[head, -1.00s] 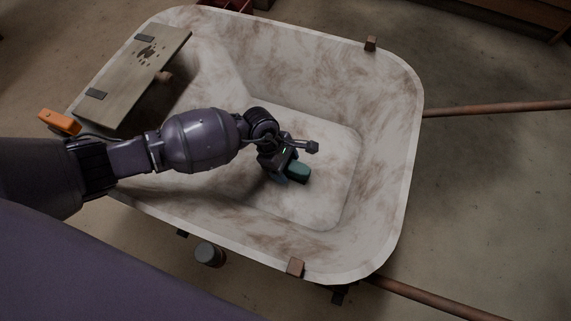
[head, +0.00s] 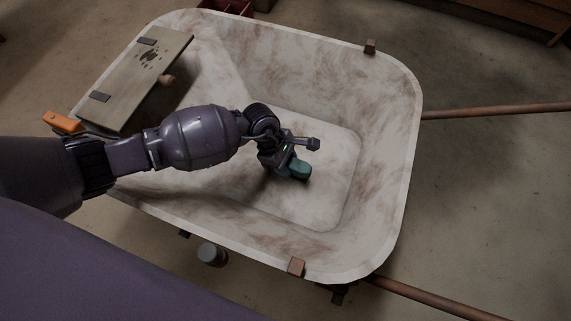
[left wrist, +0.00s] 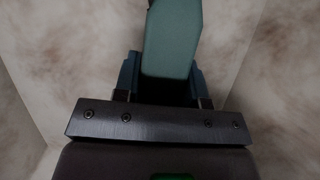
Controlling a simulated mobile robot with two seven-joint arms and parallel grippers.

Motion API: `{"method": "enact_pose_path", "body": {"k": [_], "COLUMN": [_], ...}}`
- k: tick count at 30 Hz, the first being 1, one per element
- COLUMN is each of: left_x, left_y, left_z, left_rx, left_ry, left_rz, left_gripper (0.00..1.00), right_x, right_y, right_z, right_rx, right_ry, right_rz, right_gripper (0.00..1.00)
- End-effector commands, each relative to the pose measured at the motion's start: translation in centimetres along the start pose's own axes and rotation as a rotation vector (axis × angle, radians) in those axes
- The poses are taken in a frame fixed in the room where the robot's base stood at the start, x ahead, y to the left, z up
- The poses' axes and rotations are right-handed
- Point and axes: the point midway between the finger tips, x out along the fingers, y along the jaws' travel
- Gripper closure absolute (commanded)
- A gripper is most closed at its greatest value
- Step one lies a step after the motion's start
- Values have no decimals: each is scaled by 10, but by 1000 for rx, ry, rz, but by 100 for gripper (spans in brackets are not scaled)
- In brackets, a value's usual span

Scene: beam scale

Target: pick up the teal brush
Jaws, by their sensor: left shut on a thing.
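The teal brush (head: 300,169) is inside the white, brown-stained tub, low over its floor. My left gripper (head: 286,168) reaches down into the tub and is shut on the brush; its fingers are partly hidden by my wrist in the head view. In the left wrist view the teal brush (left wrist: 172,42) stands out between the two fingers (left wrist: 160,80), running up out of the picture. Whether the brush touches the tub floor cannot be told. My right gripper is not in view.
The tub's rim (head: 412,170) and sloping walls surround my left gripper. A wooden board (head: 130,80) lies across the tub's left end. An orange thing (head: 62,122) is at the left rim. Brown handles (head: 500,110) extend right. A small can (head: 211,254) stands outside, below the tub.

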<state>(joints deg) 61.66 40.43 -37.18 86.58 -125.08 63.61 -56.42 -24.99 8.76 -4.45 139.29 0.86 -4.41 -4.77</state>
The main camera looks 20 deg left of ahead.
Motion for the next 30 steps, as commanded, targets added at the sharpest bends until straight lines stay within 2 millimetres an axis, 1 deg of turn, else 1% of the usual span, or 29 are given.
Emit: {"method": "enact_pose_path", "body": {"k": [1,3,9,15,18,21,25,30], "left_x": [-20,-37,-89,-131,-146,-157,-166,-169], "left_y": [6,7,7,5,4,3,2,1], "left_z": [7,14,36,54,60,65,68,70], "left_rx": [8,8,10,7,7,4,3,2], "left_ry": [1,2,2,1,2,1,1,0], "left_rz": [14,18,21,16,14,10,7,3], "left_gripper": [90,90,90,90,90,90,90,90], "right_x": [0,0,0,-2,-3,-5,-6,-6], "right_y": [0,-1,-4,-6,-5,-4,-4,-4], "right_z": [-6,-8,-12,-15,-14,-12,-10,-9], "right_rx": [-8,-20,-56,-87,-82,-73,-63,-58], "right_ry": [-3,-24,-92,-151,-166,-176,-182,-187], "right_rz": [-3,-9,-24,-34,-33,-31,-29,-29], "right_gripper": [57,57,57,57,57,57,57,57]}}
